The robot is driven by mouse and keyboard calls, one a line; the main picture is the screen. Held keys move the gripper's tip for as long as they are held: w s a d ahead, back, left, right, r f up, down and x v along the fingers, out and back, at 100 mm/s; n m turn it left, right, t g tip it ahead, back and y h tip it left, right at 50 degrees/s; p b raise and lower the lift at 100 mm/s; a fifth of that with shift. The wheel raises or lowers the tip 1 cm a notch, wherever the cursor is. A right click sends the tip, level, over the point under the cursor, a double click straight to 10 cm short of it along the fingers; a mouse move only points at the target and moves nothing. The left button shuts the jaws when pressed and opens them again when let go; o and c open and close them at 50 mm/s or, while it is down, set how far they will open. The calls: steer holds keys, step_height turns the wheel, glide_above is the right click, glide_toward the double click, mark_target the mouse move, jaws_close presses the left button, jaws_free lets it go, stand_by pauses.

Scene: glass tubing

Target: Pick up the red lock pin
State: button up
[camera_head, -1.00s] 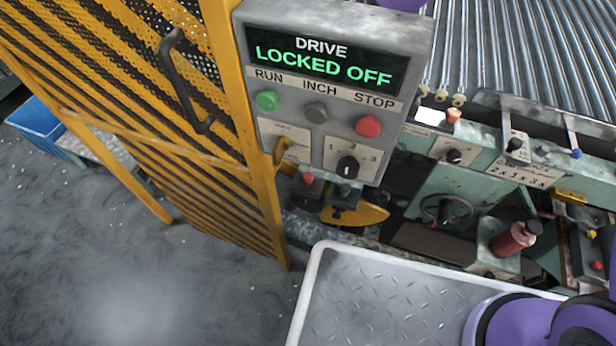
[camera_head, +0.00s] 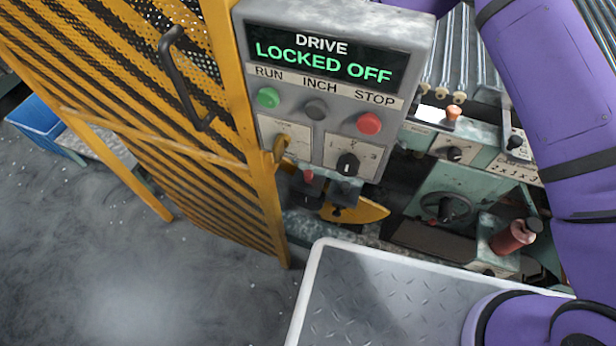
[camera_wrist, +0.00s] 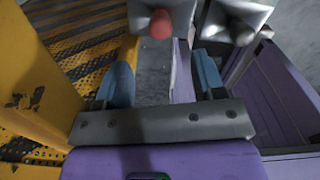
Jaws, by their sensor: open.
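The red lock pin appears as a small red knob (camera_head: 308,177) in a grey holder under the drive panel in the head view. In the wrist view a rounded red knob (camera_wrist: 161,24) in a pale grey square holder shows at the top, beyond the fingertips and roughly in line with the gap between them. My gripper (camera_wrist: 162,76) is open, its two blue fingers apart with nothing between them. The knob is not between the fingers.
A dark knob in a similar holder (camera_wrist: 241,33) sits right of the red one. The grey drive panel (camera_head: 330,100) reads LOCKED OFF. A yellow mesh guard (camera_head: 130,120) stands left. A yellow lever (camera_head: 357,212) lies below the panel.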

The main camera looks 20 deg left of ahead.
mark_target(308, 173)
step_height(308, 173, down, 10)
steer(key=shift+r, duration=0.1)
stand_by(0.4)
steer(key=c, duration=1)
